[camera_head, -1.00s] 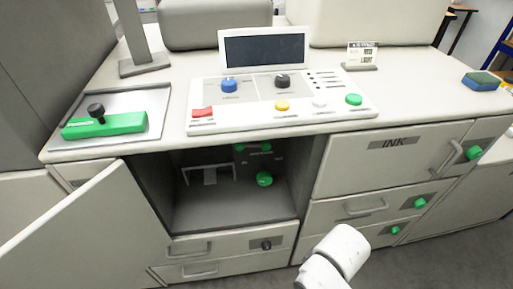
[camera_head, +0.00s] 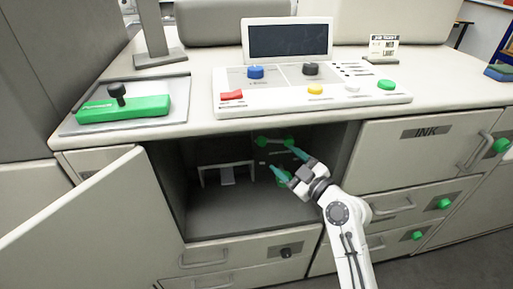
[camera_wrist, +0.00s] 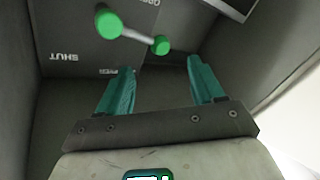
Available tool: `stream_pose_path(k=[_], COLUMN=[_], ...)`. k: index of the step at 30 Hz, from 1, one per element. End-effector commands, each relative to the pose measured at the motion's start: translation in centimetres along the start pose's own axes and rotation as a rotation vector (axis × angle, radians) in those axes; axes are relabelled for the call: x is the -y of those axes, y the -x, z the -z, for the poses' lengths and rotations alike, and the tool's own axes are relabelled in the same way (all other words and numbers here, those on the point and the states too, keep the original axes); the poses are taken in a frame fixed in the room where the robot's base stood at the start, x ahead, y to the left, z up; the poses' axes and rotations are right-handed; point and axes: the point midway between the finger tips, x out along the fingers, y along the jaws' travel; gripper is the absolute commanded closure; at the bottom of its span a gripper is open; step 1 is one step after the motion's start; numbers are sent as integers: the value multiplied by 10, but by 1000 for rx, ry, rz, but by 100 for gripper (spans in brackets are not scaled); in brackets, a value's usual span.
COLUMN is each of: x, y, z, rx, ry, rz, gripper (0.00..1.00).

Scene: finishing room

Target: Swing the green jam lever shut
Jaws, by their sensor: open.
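The jam lever (camera_head: 275,141) is a short pale rod with a green knob at each end, on the back of the open cabinet under the console. It also shows at the top of the wrist view (camera_wrist: 135,37), with the word SHUT to its left and a partly cut-off word above it. My gripper (camera_head: 282,156) is open and empty at the cabinet mouth. In the wrist view its teal fingers (camera_wrist: 160,64) point toward the panel, apart, with nothing between them.
The open cabinet door (camera_head: 90,225) stands out at left. A white bracket (camera_head: 225,172) sits inside the cabinet at left. The console panel (camera_head: 225,105) overhangs above, and the INK drawer front (camera_head: 400,150) is at right. A green-handled plate (camera_head: 125,107) lies on the counter.

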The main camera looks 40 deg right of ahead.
Motion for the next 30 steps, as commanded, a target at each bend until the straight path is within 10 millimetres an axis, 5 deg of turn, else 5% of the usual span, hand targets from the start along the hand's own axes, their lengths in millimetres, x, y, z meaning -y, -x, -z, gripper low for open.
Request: stream_pose_path(k=[5, 18, 30], x=[-7, -6, -5], y=[-14, -88, -108], z=[2, 2, 1], rx=[-8, -5, -5], ry=[9, 10, 7], rz=[-17, -12, -14], gripper=[33, 33, 33])
